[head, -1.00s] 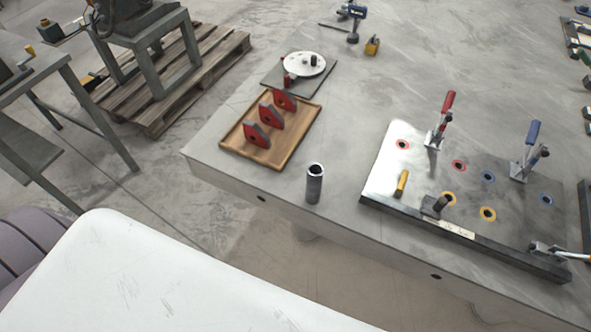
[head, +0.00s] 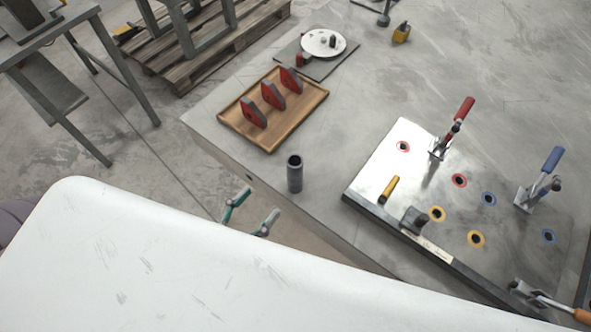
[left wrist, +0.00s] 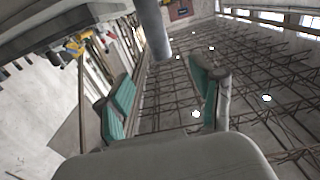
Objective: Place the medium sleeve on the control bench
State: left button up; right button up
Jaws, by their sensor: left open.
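A dark grey hollow sleeve (head: 295,174) stands upright on the grey bench top (head: 225,130), close to its front edge in the head view. It is the only loose sleeve I see, and its size class cannot be told. My left gripper (head: 250,212) is open and empty, in front of the bench edge, left of and nearer than the sleeve, apart from it. In the left wrist view its teal pads (left wrist: 163,100) are spread wide, and a grey cylinder (left wrist: 153,28), seemingly the sleeve, shows beyond them. My right gripper is not in view.
A wooden tray (head: 262,137) with red blocks stands behind the sleeve. A fixture plate (head: 395,160) with toggle clamps and coloured rings lies to the right. A white disc (head: 323,43) sits on a dark plate at the back. The bench between tray and fixture is clear.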

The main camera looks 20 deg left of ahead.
aim_at(290, 170)
pick_arm(q)
jog(key=x, duration=0.6)
jog(key=shift+w+p, duration=0.25)
jog(key=shift+p, duration=0.15)
jog(key=shift+w+d+r, duration=0.1)
jog(key=shift+w+d, duration=0.1)
jog(key=shift+w, duration=0.25)
jog(key=p+x, duration=0.1)
jog(key=x, duration=0.3)
jog(key=shift+w+d+r+p, duration=0.15)
jog(key=shift+d+p, duration=0.05)
jog(key=shift+p, duration=0.15)
jog(key=shift+w, duration=0.2)
grip_shut()
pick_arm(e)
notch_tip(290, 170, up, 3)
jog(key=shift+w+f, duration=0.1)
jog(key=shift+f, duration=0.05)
